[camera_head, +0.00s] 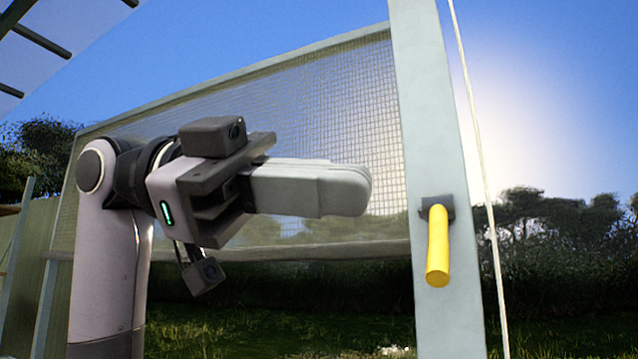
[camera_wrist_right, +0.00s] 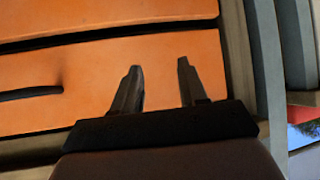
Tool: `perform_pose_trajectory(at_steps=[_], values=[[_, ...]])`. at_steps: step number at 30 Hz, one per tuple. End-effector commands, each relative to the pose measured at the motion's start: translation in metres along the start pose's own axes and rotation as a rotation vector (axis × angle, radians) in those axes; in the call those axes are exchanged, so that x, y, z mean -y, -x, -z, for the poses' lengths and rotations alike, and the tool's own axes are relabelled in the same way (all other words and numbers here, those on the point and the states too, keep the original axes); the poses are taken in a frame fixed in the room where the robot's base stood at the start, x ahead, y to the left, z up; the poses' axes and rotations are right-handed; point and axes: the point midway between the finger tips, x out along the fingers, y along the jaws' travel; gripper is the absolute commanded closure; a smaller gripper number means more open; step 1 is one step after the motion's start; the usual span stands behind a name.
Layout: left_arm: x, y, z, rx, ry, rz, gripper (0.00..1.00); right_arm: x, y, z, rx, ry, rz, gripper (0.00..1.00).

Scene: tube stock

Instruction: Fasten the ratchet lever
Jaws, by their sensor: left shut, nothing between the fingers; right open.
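The ratchet lever (camera_head: 438,246) is a yellow handle on a dark bracket (camera_head: 437,207), fixed to a pale upright post. It slants downward and toward me in the head view. My left gripper (camera_head: 368,190) is left of the post, shut and empty, its fingers pointing right toward the post. In the picture its fingertips are a short way from the lever and a little above its middle; the depth between them is hard to judge. My right gripper (camera_wrist_right: 158,75) shows only in the right wrist view. It is open with nothing between its fingers, in front of orange panels.
The post (camera_head: 410,120) rises past the top of the picture. A framed mesh panel (camera_head: 300,100) stands behind my left arm. A thin pale cord (camera_head: 480,150) runs down right of the post. Orange panels (camera_wrist_right: 190,55) with dark slots fill most of the right wrist view.

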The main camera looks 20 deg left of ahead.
Motion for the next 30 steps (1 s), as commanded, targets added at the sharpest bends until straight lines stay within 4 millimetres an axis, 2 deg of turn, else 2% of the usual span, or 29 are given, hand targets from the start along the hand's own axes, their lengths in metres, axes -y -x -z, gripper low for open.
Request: perform_pose_trajectory(at_steps=[1,6,12,18,30], values=[[0.0,0.018,-0.002,0.0,0.001,0.012,1.0,0.001,-0.003,-0.004,-0.001,-0.002,0.001,0.57],[0.0,0.057,-0.001,-0.001,0.001,0.01,1.0,0.001,-0.006,-0.008,0.0,-0.002,0.0,0.57],[0.0,0.087,-0.001,-0.001,0.0,0.009,1.0,0.0,-0.007,-0.01,0.001,-0.001,-0.001,0.57],[0.0,0.097,-0.001,-0.002,-0.001,0.006,1.0,-0.001,-0.007,-0.01,0.001,-0.001,-0.001,0.57],[0.0,0.097,-0.001,-0.001,-0.001,0.006,1.0,-0.001,-0.007,-0.01,0.002,0.001,-0.002,0.57]])
